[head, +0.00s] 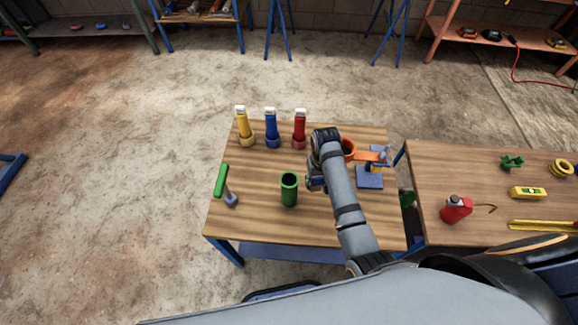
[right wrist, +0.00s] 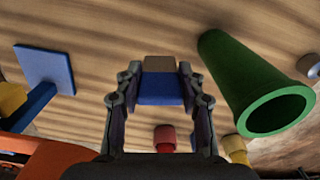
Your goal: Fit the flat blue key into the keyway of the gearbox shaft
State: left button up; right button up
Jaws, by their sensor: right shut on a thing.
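My right gripper (head: 316,180) hangs over the middle of the wooden table, right of a green cup. In the right wrist view my right gripper (right wrist: 159,76) is shut on a small flat blue piece, which looks like the blue key (right wrist: 160,90); a brownish part shows at its far end. The arm hides the key in the head view. I cannot make out a gearbox shaft or a keyway in either view. An orange part (head: 372,156) stands by a blue base plate (head: 369,180) right of the gripper. My left gripper is not in view.
The green cup (head: 289,188) stands close to the gripper's left. Yellow (head: 242,122), blue (head: 270,122) and red (head: 299,122) white-tipped items stand at the back. A green-handled tool (head: 221,181) is at the left edge. A second table (head: 460,165) holds a red oil can (head: 455,209).

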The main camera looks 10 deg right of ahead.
jog(key=w+a+r+m+p, duration=0.2)
jog(key=w+r, duration=0.3)
jog(key=r, duration=0.1)
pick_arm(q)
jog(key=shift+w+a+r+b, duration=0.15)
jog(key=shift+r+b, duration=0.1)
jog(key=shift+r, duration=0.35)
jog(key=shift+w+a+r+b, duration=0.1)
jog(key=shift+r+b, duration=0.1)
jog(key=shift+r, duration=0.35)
pick_arm(e)
jog(key=shift+s+d+f, duration=0.1)
jog(key=shift+f, duration=5.25)
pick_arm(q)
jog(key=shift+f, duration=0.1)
pick_arm(e)
jog(key=shift+f, duration=0.1)
jog(key=o, duration=1.3)
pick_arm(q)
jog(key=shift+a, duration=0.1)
